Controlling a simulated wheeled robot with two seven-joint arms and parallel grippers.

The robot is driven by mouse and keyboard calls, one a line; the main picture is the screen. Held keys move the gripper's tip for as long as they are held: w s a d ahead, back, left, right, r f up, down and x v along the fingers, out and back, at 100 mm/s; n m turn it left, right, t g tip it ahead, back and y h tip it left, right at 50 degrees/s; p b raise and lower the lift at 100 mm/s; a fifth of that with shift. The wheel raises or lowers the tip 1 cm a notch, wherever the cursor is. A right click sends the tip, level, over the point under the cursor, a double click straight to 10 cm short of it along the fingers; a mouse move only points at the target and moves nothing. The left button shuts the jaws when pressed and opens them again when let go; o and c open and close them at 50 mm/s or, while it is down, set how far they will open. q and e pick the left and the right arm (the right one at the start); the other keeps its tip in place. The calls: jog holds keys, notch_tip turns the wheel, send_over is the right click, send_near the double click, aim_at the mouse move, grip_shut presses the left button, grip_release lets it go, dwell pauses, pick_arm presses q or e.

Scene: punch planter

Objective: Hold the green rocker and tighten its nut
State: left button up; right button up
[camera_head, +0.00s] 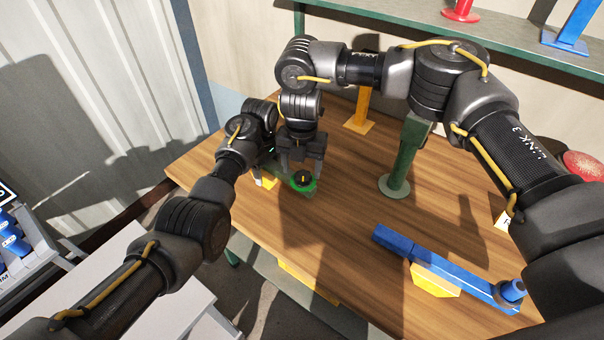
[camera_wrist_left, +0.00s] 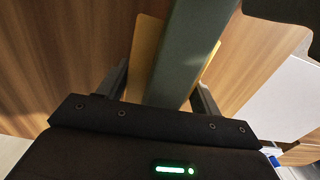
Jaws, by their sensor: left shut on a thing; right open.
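In the left wrist view the rocker shows as a grey-green bar (camera_wrist_left: 185,55) between my left fingers, above a yellow block. My left gripper (camera_wrist_left: 163,95) is shut on this bar. My right gripper (camera_head: 302,163) points down with its fingers apart, just above or beside the nut; I cannot tell whether they touch it.
A blue rocker (camera_head: 440,264) rests on a yellow block (camera_head: 436,281) at the near right. A green post (camera_head: 403,160) and a yellow post (camera_head: 362,108) stand behind. A shelf (camera_head: 420,24) runs along the back wall. The table's middle front is clear.

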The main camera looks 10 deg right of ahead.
pick_arm(q)
jog(key=shift+r, duration=0.1)
pick_arm(e)
jog(key=shift+r, duration=2.65)
pick_arm(q)
jog(key=o, duration=1.4)
jog(key=shift+c, duration=0.2)
